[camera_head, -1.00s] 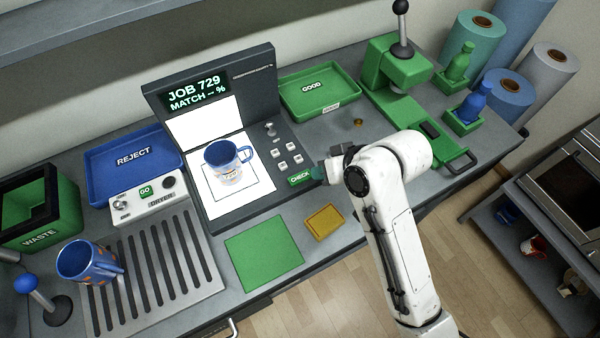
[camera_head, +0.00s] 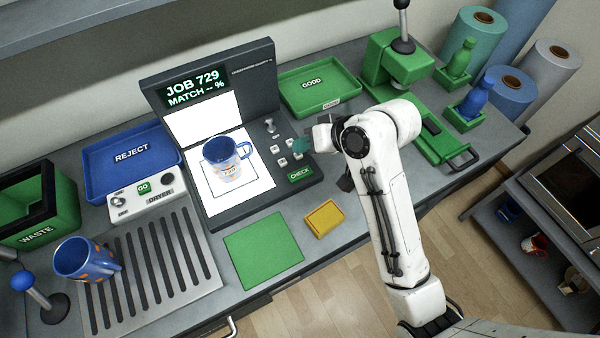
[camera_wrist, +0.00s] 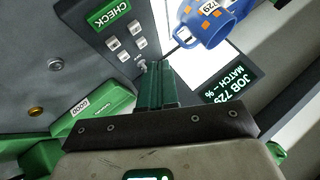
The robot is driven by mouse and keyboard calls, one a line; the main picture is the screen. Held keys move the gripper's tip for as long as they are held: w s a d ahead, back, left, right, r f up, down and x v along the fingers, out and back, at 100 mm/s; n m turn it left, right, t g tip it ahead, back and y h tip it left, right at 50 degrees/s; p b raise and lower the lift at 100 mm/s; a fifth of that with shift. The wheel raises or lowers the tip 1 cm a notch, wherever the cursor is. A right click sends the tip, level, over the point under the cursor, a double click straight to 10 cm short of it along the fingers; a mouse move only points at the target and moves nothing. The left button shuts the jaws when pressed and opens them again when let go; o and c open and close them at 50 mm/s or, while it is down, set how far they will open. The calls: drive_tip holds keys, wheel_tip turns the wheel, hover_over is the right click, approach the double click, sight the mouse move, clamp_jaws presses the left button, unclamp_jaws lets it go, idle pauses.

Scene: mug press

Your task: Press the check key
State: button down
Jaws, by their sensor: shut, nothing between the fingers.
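The green CHECK key (camera_head: 300,173) is at the front right corner of the dark inspection station (camera_head: 212,85). It also shows at the top of the wrist view (camera_wrist: 109,14). My gripper (camera_head: 302,145) is shut and empty, above the station's right side, behind the CHECK key and close to the small white keys. In the wrist view its green fingers (camera_wrist: 155,88) are together, pointing toward the white keys, apart from the CHECK key. A blue patterned mug (camera_head: 226,160) stands on the lit white plate. The screen reads JOB 729, MATCH -- %.
A green GOOD tray (camera_head: 333,105) lies behind my gripper. A yellow pad (camera_head: 325,218) and a green mat (camera_head: 263,249) lie in front of the station. A blue REJECT tray (camera_head: 95,180) and another mug (camera_head: 85,262) are at left. A small lever (camera_head: 270,127) stands behind the white keys.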

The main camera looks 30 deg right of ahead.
drive_tip(key=b, duration=0.6)
hover_over(304, 174)
wheel_tip(304, 174, down, 6)
drive_tip(key=shift+r, duration=0.1)
drive_tip(key=shift+f+b, duration=0.45)
drive_tip(key=shift+f, duration=0.65)
drive_tip(key=shift+f, duration=0.15)
idle(0.6)
drive_tip(key=shift+f, duration=0.25)
drive_tip(key=shift+f, duration=0.5)
idle(0.7)
drive_tip(key=shift+r, duration=0.1)
drive_tip(key=shift+r+p, duration=0.85)
drive_tip(key=shift+p, duration=0.25)
